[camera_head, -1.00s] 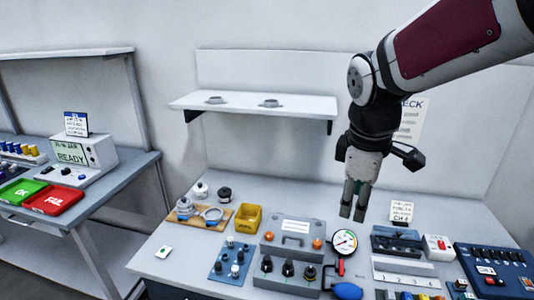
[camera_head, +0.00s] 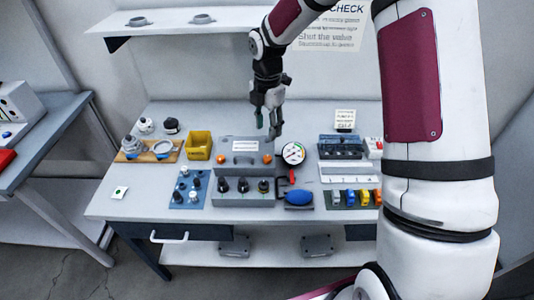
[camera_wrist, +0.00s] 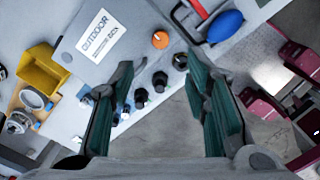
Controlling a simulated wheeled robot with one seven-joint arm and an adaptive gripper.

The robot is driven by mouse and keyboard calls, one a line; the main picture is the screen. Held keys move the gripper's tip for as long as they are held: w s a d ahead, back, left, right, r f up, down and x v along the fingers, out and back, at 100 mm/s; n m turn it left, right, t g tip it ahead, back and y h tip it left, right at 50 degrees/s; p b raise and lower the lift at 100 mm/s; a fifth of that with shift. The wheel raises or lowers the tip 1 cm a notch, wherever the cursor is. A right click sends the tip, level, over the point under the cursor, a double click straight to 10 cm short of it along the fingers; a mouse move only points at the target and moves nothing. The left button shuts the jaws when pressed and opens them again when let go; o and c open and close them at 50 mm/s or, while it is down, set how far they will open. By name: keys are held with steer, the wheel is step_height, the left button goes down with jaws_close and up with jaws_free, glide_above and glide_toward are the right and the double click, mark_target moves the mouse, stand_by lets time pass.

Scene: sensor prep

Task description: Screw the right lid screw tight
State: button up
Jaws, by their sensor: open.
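The grey lid box (camera_head: 245,147) stands mid-bench with a white label and two orange screws on its lid. The right lid screw (camera_head: 267,158) shows in the wrist view as a round orange knob (camera_wrist: 160,39). The left lid screw (camera_head: 221,158) is at the other end of the lid; I cannot make it out in the wrist view. My gripper (camera_head: 267,130) points down above the box, roughly in line with the right screw in the head view. Its fingers (camera_wrist: 158,68) are apart with nothing between them, and the screw appears beyond their tips.
A row of black knobs (camera_head: 243,186) stands in front of the lid. A dial gauge (camera_head: 293,153) and a blue bulb (camera_head: 299,197) are close on the right. A yellow bin (camera_head: 199,146) and a blue knob panel (camera_head: 189,188) are on the left. A shelf (camera_head: 185,22) hangs behind.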

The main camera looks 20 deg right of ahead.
mark_target(267, 158)
step_height(267, 158, down, 12)
steer(key=shift+p, duration=0.8)
steer(key=shift+c, duration=0.3)
jaws_close()
